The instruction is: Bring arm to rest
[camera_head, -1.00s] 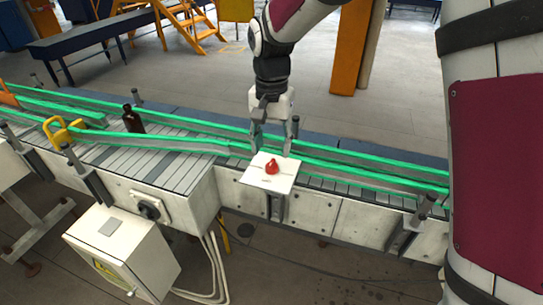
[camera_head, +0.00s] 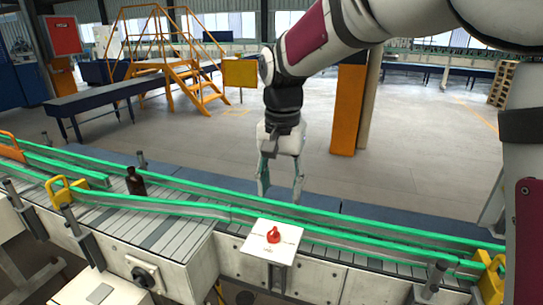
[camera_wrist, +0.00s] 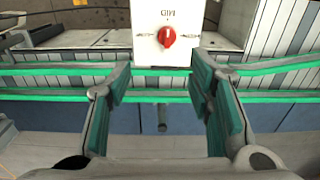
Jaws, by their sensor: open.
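My gripper (camera_head: 280,190) hangs fingers down over the green-railed conveyor (camera_head: 180,232), a little behind the white box with the red knob. Its two fingers are apart with nothing between them. In the wrist view, my gripper (camera_wrist: 165,110) is open, and the green rails pass behind the fingers. A dark amber bottle (camera_head: 135,182) stands upright on the conveyor at the left, well apart from my gripper. The bottle is not seen in the wrist view.
The white box (camera_head: 262,252) with its red knob (camera_head: 273,235) stands at the conveyor's near side. Yellow brackets (camera_head: 62,190) sit on the rails. An orange post (camera_head: 348,110) and yellow steps (camera_head: 185,75) stand behind. The floor beyond the conveyor is mostly clear.

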